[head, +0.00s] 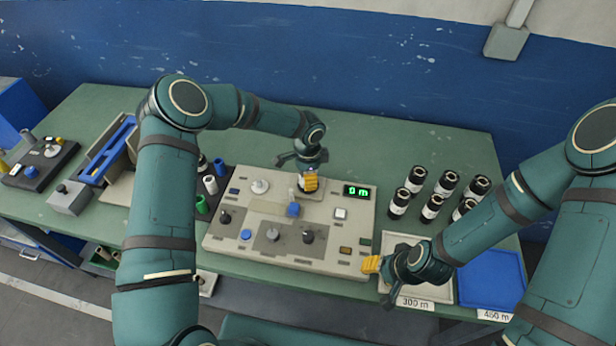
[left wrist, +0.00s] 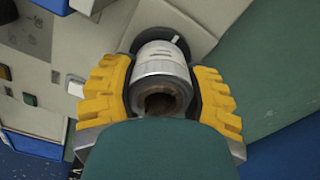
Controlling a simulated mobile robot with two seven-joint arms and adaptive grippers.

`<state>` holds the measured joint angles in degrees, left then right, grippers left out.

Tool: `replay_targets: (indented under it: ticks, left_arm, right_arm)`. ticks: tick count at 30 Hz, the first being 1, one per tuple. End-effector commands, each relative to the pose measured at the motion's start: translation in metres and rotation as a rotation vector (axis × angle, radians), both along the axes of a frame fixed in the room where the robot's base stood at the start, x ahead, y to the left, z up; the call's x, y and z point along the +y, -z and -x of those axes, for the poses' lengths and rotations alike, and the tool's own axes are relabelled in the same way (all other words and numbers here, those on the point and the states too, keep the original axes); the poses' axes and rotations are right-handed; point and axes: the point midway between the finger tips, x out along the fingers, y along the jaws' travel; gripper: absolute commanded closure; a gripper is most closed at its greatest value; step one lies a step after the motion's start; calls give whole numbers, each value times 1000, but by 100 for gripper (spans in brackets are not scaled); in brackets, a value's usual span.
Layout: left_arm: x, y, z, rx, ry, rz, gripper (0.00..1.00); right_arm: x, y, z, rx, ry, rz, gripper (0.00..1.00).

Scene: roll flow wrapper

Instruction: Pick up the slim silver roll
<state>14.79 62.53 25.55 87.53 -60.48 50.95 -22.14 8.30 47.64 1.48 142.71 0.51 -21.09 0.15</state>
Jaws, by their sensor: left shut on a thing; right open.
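The slim silver roll (left wrist: 160,68) shows in the left wrist view between the yellow fingers of my left gripper (left wrist: 165,95). It has a silver-white wrap and an open brown core. My left gripper is shut on its sides. A dark round part lies behind the roll; I cannot tell whether they touch. In the head view my left gripper (head: 309,182) is at the back of the control panel (head: 330,225), and the roll is mostly hidden there. My right gripper (head: 373,264) is open beside the panel's front right corner, over the edge of the pale 300 m tray (head: 400,241).
Several black rolls with white bands (head: 432,207) stand right of the panel. A blue tray (head: 490,275) lies at the front right. The panel carries several knobs and a green "0 m" display (head: 356,191). White, black and green rolls (head: 203,205) stand left of it.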

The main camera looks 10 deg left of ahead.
Motion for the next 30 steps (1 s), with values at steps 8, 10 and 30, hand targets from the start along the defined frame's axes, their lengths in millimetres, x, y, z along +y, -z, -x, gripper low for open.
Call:
replay_targets:
  ticks: [8,10,30]
  left_arm:
    - [0,-38,-1,-6,1,-1,88]
    - [0,-52,-1,-5,0,-2,88]
    - [0,-96,0,1,2,-1,88]
  right_arm:
    - [0,0,0,0,0,0,53]
    - [0,0,0,0,0,0,53]
    - [0,4,0,1,0,0,53]
